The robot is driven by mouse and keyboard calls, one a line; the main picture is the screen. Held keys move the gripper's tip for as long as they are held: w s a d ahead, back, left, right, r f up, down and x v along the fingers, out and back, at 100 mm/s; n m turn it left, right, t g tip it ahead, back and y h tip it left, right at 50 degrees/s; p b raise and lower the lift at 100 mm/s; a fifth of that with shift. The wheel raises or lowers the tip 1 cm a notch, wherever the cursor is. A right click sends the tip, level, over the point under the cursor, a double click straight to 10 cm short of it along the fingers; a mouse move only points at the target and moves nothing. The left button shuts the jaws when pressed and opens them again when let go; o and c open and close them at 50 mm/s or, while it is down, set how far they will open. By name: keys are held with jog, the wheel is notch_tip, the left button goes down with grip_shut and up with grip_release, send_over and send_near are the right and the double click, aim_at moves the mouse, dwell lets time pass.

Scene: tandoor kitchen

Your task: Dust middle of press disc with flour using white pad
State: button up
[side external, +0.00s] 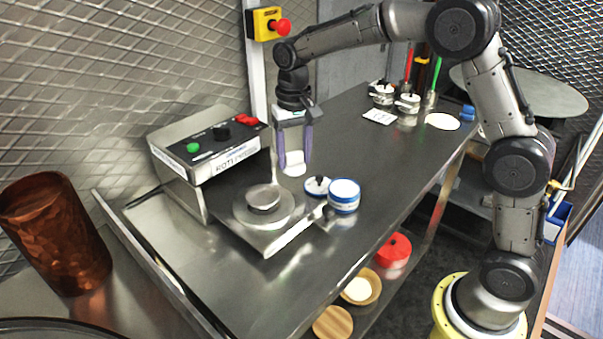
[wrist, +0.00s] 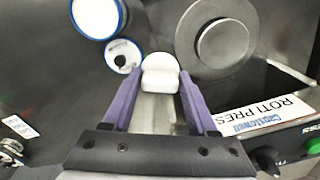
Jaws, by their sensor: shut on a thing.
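My gripper (side external: 294,160) has purple fingers shut on the white pad (side external: 293,170). In the wrist view the rounded pad (wrist: 160,78) sits between the fingertips. The pad is held above the table, behind and to the right of the press disc in the side view. The grey, round press disc (side external: 285,212) lies on the roti press with a smaller raised disc (side external: 263,196) at its middle; no white powder shows there. In the wrist view the press disc (wrist: 187,45) is right of the pad. A blue-rimmed tub (side external: 344,196) with white contents, likely flour, stands to the right.
A blue-edged lid (side external: 317,186) with a black knob lies beside the tub. The press control box (side external: 208,158) stands behind the disc. Shakers (side external: 407,103), a white card (side external: 380,117) and a pale round (side external: 442,121) sit farther back. The mid table is clear.

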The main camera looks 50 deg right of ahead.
jog(key=a+r+n, duration=0.1)
jog(key=a+r, duration=0.6)
jog(key=a, duration=0.5)
jog(key=shift+w+a+f, duration=0.1)
jog(key=shift+a+f, duration=0.05)
jog(key=shift+f, duration=1.65)
jog(key=shift+w+a+f, duration=0.1)
jog(key=shift+f, duration=1.65)
jog(key=shift+d+f, duration=0.5)
jog(key=shift+f, duration=0.1)
jog(key=shift+d, duration=2.6)
jog(key=shift+a, duration=3.1)
notch_tip(320, 180, up, 8)
